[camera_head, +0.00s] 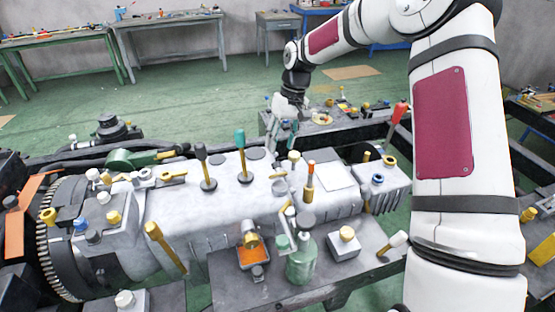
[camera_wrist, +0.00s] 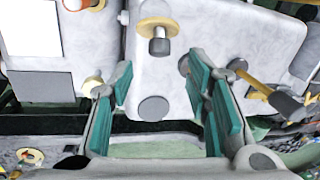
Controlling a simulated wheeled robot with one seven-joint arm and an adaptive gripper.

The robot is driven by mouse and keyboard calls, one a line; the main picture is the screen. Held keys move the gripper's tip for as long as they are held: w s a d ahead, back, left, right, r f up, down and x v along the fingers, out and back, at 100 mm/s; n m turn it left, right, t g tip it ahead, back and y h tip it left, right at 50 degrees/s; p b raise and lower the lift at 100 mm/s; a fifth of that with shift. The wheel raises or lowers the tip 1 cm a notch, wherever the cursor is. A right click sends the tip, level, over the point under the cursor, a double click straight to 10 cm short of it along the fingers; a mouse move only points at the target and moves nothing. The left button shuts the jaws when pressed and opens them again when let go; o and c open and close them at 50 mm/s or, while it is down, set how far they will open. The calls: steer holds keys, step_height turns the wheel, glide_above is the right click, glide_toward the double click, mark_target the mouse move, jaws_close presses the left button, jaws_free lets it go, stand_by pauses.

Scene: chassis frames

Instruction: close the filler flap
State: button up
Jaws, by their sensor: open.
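I cannot tell for sure which part is the filler flap. A small round fitting (camera_head: 280,186) on top of the pale casing (camera_head: 225,205) is a candidate. In the wrist view, a yellow-rimmed fitting with a grey stub (camera_wrist: 158,38) lies beyond the fingertips, possibly the same part. Its hinge and lid angle are unclear. My gripper (camera_head: 283,138) is at the far side of the casing, pointing down. In the wrist view its teal-padded fingers (camera_wrist: 158,78) are apart with nothing held, and a flat grey disc (camera_wrist: 153,108) shows between them.
A black-knobbed lever (camera_head: 203,165) and a teal-knobbed lever (camera_head: 241,150) stand left of my gripper. A red-handled lever (camera_head: 396,120) stands to the right. The far floor is mostly clear.

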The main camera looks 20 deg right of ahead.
mark_target(277, 170)
steer(key=x, duration=0.6)
steer(key=shift+f+p, duration=0.35)
steer(key=shift+p, duration=0.05)
jaws_close()
